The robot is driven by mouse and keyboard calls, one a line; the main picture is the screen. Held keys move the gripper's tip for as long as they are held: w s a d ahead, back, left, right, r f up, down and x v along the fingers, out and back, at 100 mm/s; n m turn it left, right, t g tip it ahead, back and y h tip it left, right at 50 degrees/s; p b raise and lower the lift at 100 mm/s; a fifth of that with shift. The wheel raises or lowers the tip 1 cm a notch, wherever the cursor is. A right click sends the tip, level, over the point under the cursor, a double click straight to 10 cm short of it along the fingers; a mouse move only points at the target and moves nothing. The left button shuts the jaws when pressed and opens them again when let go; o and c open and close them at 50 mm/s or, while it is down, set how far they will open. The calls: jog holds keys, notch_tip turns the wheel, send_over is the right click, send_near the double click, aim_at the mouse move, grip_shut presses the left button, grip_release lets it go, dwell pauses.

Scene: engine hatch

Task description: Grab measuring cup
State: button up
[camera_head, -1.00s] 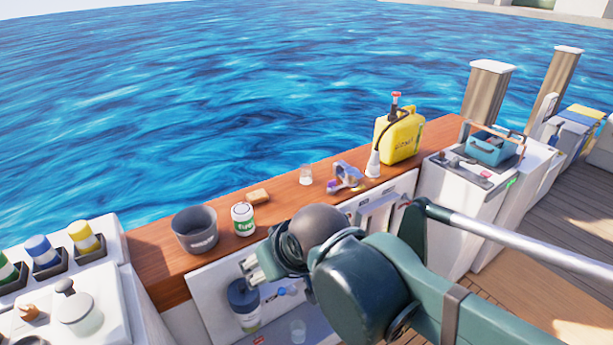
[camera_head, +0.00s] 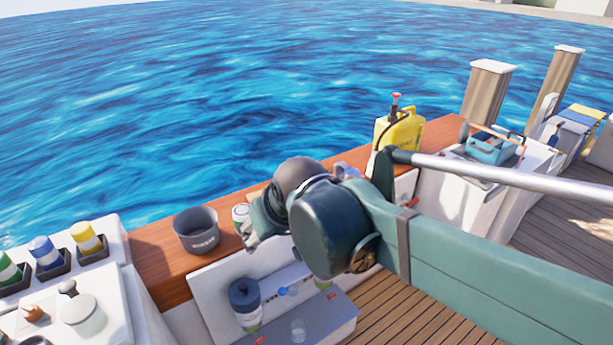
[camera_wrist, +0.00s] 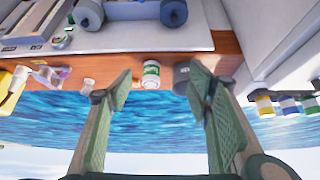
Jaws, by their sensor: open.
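A small clear cup (camera_wrist: 88,84), which looks like the measuring cup, stands on the wooden ledge in the wrist view, left of my fingers. My arm hides it in the head view. A white and green can (camera_wrist: 151,75) shows between the fingers, farther off. In the head view my gripper is mostly hidden behind my arm.
A grey bucket (camera_head: 196,231) stands on the wooden ledge (camera_head: 160,262) left of the can. A yellow jug (camera_head: 401,130) is at the ledge's right end. A dark-lidded container (camera_head: 244,302) is on the hatch shelf. Open water lies beyond the ledge.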

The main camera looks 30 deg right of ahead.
jog(key=w+d+r+m+p, duration=0.1)
jog(key=w+d+p, duration=0.1)
jog(key=w+d, duration=0.55)
jog(key=w+d+m+g+h+p, duration=0.1)
jog(key=w+d, duration=0.3)
jog(key=w, duration=0.6)
jog(key=w+d+r+p, duration=0.1)
jog(key=w+d+p, duration=0.1)
jog(key=w+d, duration=0.5)
jog(key=w+d+f+m+g+p, duration=0.1)
jog(key=w+d+f+p, duration=0.1)
jog(key=w+d+f, duration=0.7)
jog(key=w+d+f+m+p, duration=0.1)
jog(key=w+d+f+p, duration=0.1)
jog(key=w+d+f, duration=0.7)
jog(key=d, duration=0.4)
jog(key=shift+f+m+g+h, duration=0.25)
jog(key=shift+m+g+h, duration=0.05)
jog(key=shift+g, duration=0.1)
jog(key=shift+f, duration=0.1)
jog(key=shift+x, duration=1.2)
